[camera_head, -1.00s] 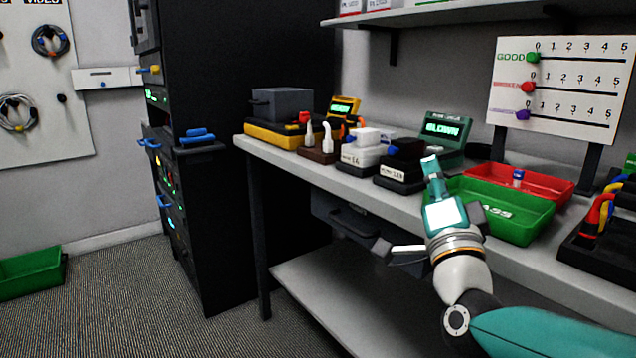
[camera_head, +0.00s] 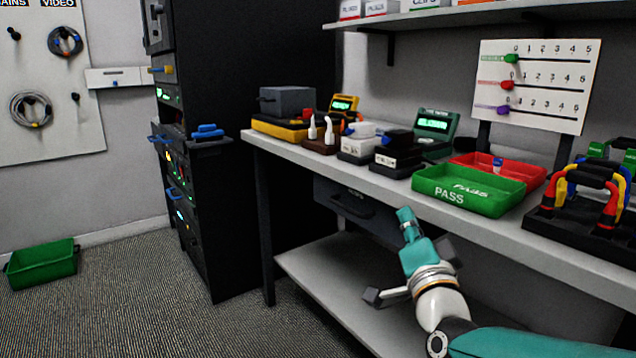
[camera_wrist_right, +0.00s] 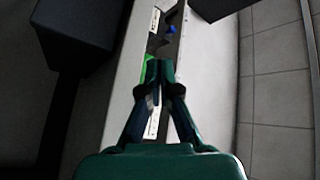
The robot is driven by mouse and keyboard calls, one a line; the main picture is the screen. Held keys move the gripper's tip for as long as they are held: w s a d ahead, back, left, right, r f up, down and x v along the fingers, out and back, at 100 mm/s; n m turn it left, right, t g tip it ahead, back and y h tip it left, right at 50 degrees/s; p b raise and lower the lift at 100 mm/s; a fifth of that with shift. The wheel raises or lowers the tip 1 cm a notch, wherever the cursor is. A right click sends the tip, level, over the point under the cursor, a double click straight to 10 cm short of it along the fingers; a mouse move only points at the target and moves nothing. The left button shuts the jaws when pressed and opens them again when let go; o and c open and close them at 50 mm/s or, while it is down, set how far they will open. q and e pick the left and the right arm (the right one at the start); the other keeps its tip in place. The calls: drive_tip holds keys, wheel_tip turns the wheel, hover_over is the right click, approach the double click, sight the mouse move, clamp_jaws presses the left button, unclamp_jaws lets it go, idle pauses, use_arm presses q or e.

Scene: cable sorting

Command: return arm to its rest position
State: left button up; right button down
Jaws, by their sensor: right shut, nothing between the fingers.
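My right arm comes in from the lower right in the head view. Its teal right gripper (camera_head: 405,215) is shut and empty, in front of the workbench (camera_head: 500,238) and at about the height of its drawer. It appears clear of the bench. In the right wrist view the gripper's green fingers (camera_wrist_right: 158,72) are together with nothing between them. My left gripper and arm are not in view.
A green PASS tray (camera_head: 450,197) stands near the bench's front edge, with a red tray (camera_head: 520,172) behind it. A cable rack (camera_head: 545,225) stands at the right. A dark cabinet (camera_head: 235,255) is left of the bench. A green bin (camera_head: 45,265) is on the floor.

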drive_tip(key=s+a+f+n+g+y, duration=0.1)
drive_tip(key=f+n+g, duration=0.15)
drive_tip(key=f, duration=0.95)
drive_tip(key=s+f+n+g, duration=0.15)
drive_tip(key=f+g, duration=0.25)
drive_tip(key=f, duration=0.8)
drive_tip(key=s+a+f+n+g+y, duration=0.15)
drive_tip(key=f+g, duration=0.25)
drive_tip(key=f, duration=0.9)
drive_tip(key=s+f+n+g+p, duration=0.1)
drive_tip(key=s+f+g, duration=0.4)
drive_tip(key=s+f, duration=0.65)
drive_tip(key=s+f+n+g, duration=0.1)
drive_tip(key=s+f+g, duration=0.3)
drive_tip(key=s+f, duration=0.75)
drive_tip(key=s+r+p, duration=0.2)
drive_tip(key=r+p, duration=1.7)
drive_tip(key=r, duration=0.1)
drive_tip(key=s+r+p, duration=0.2)
drive_tip(key=r+p, duration=1.7)
drive_tip(key=r, duration=0.1)
drive_tip(key=shift+a+r+g, duration=0.2)
drive_tip(key=shift+r+g, duration=0.15)
drive_tip(key=shift+g, duration=0.1)
drive_tip(key=shift+y, duration=0.25)
